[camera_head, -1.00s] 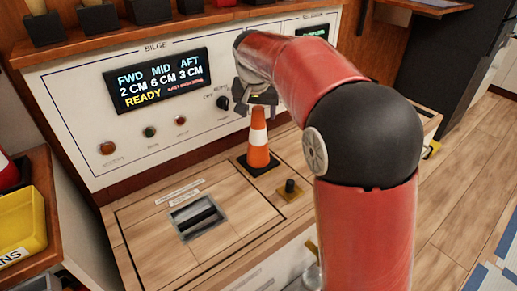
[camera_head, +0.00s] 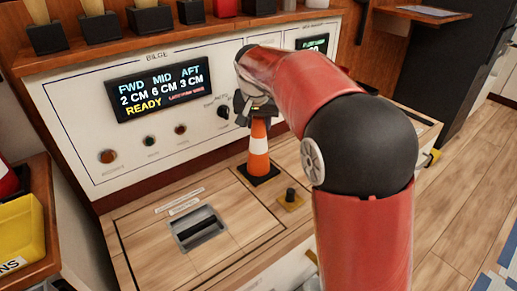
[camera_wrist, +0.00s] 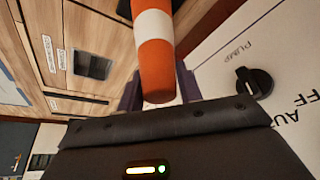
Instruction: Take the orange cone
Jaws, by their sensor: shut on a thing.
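The orange cone (camera_head: 259,148) with a white band and a dark square base stands upright on the wooden counter (camera_head: 150,240), below the control panel. My gripper (camera_head: 258,112) is over the cone and shut on its top. In the wrist view the cone (camera_wrist: 154,55) runs down between the dark fingers of my gripper (camera_wrist: 158,98), its tip close to the gripper body. The cone's tip is hidden by the gripper in the head view. The base appears to rest on the counter.
The panel (camera_head: 80,140) with a lit display (camera_head: 160,89) and a black knob (camera_head: 223,111) stands right behind the cone. A small black knob on a yellow plate (camera_head: 290,198) is to the cone's right. A recessed latch (camera_head: 198,229) lies front left. A yellow bin (camera_head: 20,232) is far left.

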